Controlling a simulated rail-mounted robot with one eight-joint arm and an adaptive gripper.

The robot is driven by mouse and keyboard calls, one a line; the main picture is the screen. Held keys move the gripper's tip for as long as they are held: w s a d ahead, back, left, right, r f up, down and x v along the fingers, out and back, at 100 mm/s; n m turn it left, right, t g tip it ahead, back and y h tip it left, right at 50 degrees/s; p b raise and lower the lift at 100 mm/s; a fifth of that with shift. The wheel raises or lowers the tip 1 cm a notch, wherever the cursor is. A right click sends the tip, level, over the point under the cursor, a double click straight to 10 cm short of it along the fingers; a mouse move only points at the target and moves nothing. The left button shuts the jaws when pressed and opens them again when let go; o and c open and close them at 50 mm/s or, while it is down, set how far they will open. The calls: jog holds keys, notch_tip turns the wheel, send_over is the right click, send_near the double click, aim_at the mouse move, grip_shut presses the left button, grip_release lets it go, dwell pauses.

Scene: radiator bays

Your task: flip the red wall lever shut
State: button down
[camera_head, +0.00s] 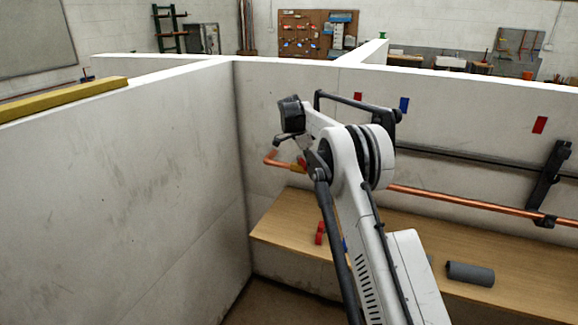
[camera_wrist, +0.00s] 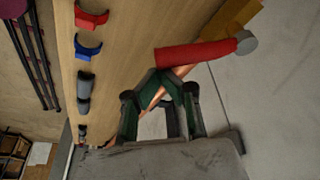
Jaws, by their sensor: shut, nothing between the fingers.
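In the wrist view the red lever (camera_wrist: 195,54) is a thick red handle with a grey round end, lying across the copper pipe near the wall. In the head view a small red patch (camera_head: 302,162) by the pipe's left end is likely the lever, mostly hidden by my arm. My gripper (camera_wrist: 164,76) is shut and empty. Its dark green fingers come together just below the lever's left part in the wrist view. I cannot tell whether they touch it.
A copper pipe (camera_head: 470,207) runs along the back wall above a wooden bench (camera_head: 385,232). Red clip (camera_wrist: 91,15), blue clip (camera_wrist: 88,46) and grey cylinder (camera_head: 470,273) sit on the bench. A partition wall (camera_head: 120,190) closes the left side. A dark bracket (camera_head: 548,185) stands at right.

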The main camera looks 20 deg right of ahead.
jog(key=a+m, duration=0.1)
jog(key=a, duration=0.1)
jog(key=shift+a+m+g, duration=0.3)
jog(key=shift+m, duration=0.1)
jog(key=shift+a, duration=0.3)
jog(key=shift+w+a, duration=0.3)
jog(key=shift+a, duration=0.5)
jog(key=shift+w+a, duration=0.25)
jog(key=shift+a, duration=0.7)
send_near(305, 168)
jog(key=r, duration=0.2)
jog(key=shift+w+d+r, duration=0.15)
jog(key=shift+w+r, duration=0.1)
jog(key=shift+r, duration=0.05)
